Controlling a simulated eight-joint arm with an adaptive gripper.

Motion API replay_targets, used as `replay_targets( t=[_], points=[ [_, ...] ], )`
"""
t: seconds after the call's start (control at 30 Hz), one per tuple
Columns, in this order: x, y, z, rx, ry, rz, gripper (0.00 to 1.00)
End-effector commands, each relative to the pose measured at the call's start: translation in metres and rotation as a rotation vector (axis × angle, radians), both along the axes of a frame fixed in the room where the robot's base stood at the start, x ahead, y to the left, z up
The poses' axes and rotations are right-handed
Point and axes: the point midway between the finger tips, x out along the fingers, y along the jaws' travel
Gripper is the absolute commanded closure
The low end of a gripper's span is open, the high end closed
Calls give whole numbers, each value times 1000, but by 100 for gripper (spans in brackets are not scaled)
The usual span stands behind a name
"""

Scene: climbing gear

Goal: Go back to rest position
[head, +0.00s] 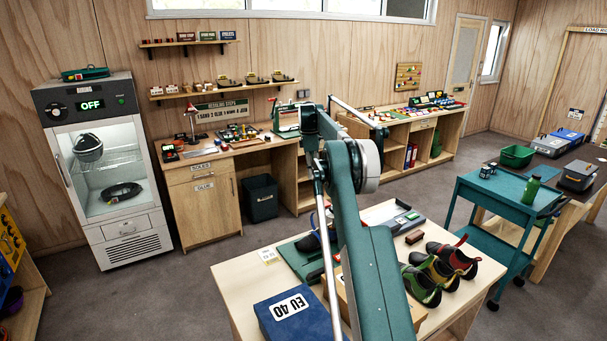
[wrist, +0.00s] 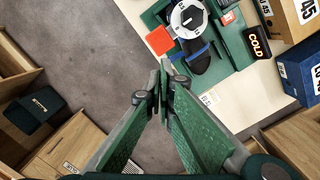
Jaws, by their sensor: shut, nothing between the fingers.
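My gripper (wrist: 161,95) shows in the wrist view with its two green fingers brought together at the tips and nothing between them. It hangs above the grey floor (wrist: 90,50), beside the edge of the light wooden table. In the head view my arm crosses the middle of the picture and my gripper cannot be made out. On the table in the wrist view are a green mat (wrist: 236,78) with a dark shoe (wrist: 200,52), a white dial (wrist: 187,18) and a red square piece (wrist: 159,40). My gripper is apart from all of them.
The table (head: 240,290) in the head view holds a blue EU 40 box (head: 285,312) and several colourful shoes (head: 440,270). A teal cart (head: 500,190) stands to the right. A cabinet reading OFF (head: 95,110) and a workbench (head: 205,195) stand behind.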

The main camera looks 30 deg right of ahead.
Motion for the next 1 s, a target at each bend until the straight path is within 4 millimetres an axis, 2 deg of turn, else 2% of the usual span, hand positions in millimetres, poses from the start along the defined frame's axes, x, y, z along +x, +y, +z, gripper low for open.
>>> replay_targets(
  t=[0.27, 0.47, 0.67, 1.0],
  points=[
    [0, 1, 1, -1, -1, -1, 100],
    [-2, 10, 11, -3, -11, -11, 100],
    [-8, 32, 33, -11, -37, -40, 100],
    [-30, 82, 80, -22, -95, -108, 100]
  ],
)
